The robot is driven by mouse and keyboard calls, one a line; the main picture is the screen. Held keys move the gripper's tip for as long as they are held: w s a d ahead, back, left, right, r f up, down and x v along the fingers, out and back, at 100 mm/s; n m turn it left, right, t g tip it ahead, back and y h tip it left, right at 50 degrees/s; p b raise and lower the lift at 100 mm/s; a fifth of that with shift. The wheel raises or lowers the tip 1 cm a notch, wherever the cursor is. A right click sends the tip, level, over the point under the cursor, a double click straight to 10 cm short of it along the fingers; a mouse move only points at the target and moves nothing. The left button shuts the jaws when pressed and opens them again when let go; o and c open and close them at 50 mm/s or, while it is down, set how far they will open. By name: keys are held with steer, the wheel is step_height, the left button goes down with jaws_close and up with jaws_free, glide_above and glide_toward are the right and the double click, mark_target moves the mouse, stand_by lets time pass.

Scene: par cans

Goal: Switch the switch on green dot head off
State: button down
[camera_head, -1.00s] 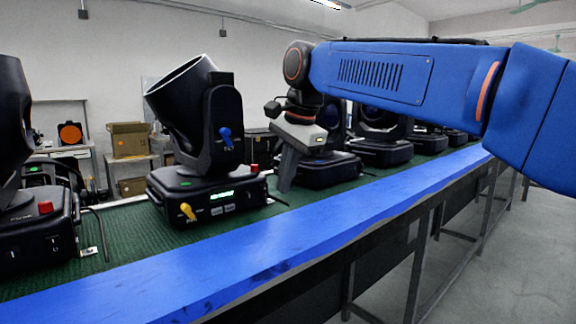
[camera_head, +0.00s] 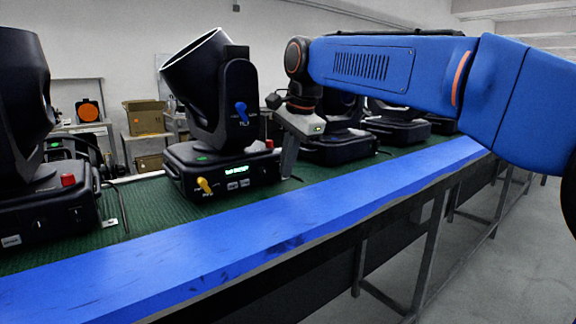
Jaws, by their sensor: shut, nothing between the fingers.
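A black moving head (camera_head: 222,172) stands at centre left, with a green dot (camera_head: 201,157) on top of its base. Its base front has a yellow lever (camera_head: 204,186), a lit green display and small buttons; a blue lever (camera_head: 241,113) is on its yoke. A red part shows at its right rear. Another head (camera_head: 45,215) at the left edge is partly cut off, with a green spot and a red button (camera_head: 68,180). I cannot tell which part is the switch. My gripper (camera_head: 287,168) is shut and empty, pointing down just right of the centre-left head's base.
The heads stand in a row on a green-topped bench with a blue front edge (camera_head: 200,250). More heads (camera_head: 340,148) stand behind my gripper and to its right. Boxes (camera_head: 145,117) and shelves are at the back. The floor (camera_head: 480,270) at right is clear.

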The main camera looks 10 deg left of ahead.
steer(key=shift+w+a+f, duration=0.1)
steer(key=shift+w+a, duration=0.05)
steer(key=shift+r, duration=0.2)
stand_by(0.3)
